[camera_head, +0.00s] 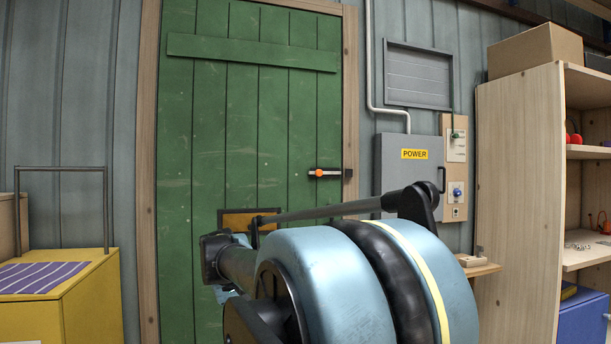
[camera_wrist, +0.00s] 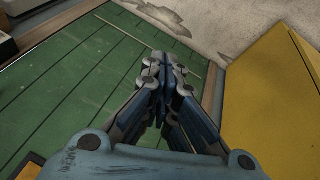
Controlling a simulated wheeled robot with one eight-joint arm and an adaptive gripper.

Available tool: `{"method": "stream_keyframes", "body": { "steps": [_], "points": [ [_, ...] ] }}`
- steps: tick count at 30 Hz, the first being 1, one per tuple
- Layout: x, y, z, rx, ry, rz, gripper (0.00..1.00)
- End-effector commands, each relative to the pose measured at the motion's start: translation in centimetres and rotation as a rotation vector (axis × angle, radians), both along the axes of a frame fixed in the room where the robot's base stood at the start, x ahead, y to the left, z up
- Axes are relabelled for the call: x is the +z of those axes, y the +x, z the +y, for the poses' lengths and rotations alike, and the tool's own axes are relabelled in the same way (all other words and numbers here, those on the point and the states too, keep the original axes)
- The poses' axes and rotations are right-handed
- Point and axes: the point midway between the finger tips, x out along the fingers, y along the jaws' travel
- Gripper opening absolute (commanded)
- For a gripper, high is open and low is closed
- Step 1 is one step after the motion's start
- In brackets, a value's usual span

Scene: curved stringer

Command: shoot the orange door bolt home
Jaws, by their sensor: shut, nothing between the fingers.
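The door bolt (camera_head: 328,173) sits on the right edge of the green door (camera_head: 240,120) in the head view. Its orange knob (camera_head: 319,173) is toward the left end, and dark metal parts run right to the wooden frame. I cannot tell how far the bar reaches into the frame side. My gripper (camera_wrist: 165,62) is shut and empty in the wrist view, in front of the lower door. In the head view my arm hides most of the gripper. The bolt does not show in the wrist view, so the gripper is well apart from it.
A grey power box (camera_head: 408,163) hangs on the wall right of the door. A wooden shelf unit (camera_head: 518,180) stands at far right. A yellow box (camera_head: 85,300) with a metal rail stands at left. An orange-brown panel (camera_head: 235,218) is low on the door.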

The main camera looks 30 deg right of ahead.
Motion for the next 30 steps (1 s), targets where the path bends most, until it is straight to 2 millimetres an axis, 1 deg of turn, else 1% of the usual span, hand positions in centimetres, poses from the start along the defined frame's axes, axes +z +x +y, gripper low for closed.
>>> {"method": "stream_keyframes", "body": {
  "steps": [1,2,3,5,6,8,9,11,12,14,15,17,18,21,24,27,30],
  "points": [
    [2.8,2.2,-2.0,-0.011,-0.061,-0.026,0.0],
    [4.3,3.4,-3.2,-0.013,-0.098,-0.041,0.0],
    [6.3,4.9,-4.8,-0.017,-0.15,-0.06,0.0],
    [9.4,7.1,-7.1,-0.018,-0.226,-0.086,0.0],
    [11.5,8.6,-8.7,-0.018,-0.278,-0.102,0.0],
    [14.6,10.7,-11.0,-0.015,-0.355,-0.123,0.0],
    [16.7,12.1,-12.5,-0.011,-0.405,-0.136,0.0],
    [19.8,14.2,-14.7,-0.004,-0.482,-0.151,0.0],
    [21.9,15.6,-16.1,0.002,-0.532,-0.161,0.0],
    [24.9,17.5,-18.3,0.015,-0.608,-0.172,0.0],
    [26.9,18.9,-19.7,0.025,-0.659,-0.178,0.0],
    [29.9,20.8,-21.8,0.043,-0.732,-0.184,0.0],
    [31.7,22.0,-23.1,0.056,-0.781,-0.184,0.0],
    [35.8,24.7,-25.9,0.09,-0.889,-0.184,0.0],
    [38.9,26.8,-28.2,0.124,-0.975,-0.178,0.0],
    [41.0,28.3,-29.7,0.151,-1.034,-0.17,0.0],
    [42.1,29.1,-30.6,0.168,-1.07,-0.165,0.0]
  ]
}}
